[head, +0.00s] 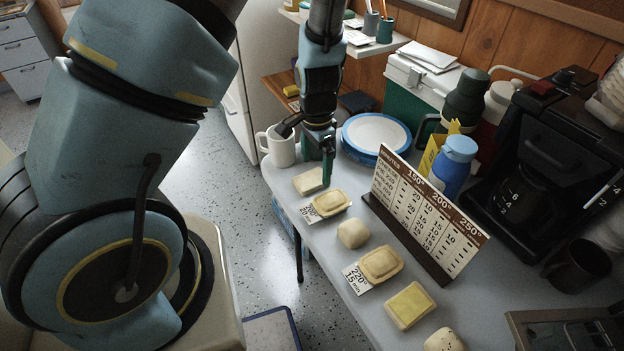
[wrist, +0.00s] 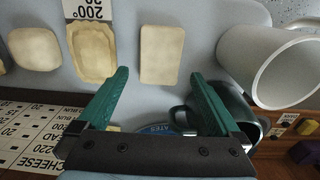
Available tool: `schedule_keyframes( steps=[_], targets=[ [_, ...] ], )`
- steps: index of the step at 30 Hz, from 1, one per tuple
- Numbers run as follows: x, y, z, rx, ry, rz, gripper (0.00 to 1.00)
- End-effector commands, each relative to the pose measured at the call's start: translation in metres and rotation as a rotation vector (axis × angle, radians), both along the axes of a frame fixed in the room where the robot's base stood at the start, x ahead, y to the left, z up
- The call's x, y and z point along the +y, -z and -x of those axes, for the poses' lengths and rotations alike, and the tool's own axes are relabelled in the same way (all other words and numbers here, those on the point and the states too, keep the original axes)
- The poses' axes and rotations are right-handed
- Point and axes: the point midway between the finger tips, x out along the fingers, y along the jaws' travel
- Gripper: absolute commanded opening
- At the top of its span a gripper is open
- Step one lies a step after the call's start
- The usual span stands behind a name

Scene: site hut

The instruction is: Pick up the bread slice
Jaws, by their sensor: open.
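A pale, flat, rectangular slab that looks like the bread slice (head: 308,181) lies on the grey table near its left edge, at the far end of a row of baked goods. It also shows in the wrist view (wrist: 161,54), just ahead of the fingertips and lined up with the gap between them. My gripper (head: 325,170) has green fingers, points down and is close beside the slice. In the wrist view my gripper (wrist: 160,80) is spread open with nothing between the fingers.
A white mug (head: 278,146) stands close to the slice. A crimped pastry (head: 331,203) on a printed card and a round bun (head: 353,234) follow in the row. A blue-rimmed plate stack (head: 376,132) and a standing chart (head: 428,215) are behind.

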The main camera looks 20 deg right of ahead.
Motion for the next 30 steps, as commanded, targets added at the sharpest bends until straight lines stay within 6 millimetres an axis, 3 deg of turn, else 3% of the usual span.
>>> schedule_keyframes(
  steps=[6,14,30],
  targets=[
    [0.001,0.027,0.001,0.001,-0.002,-0.001,1.00],
    [0.000,0.029,0.001,0.000,-0.001,0.001,1.00],
    [0.000,0.029,0.001,0.000,-0.001,0.001,0.41]
  ],
)
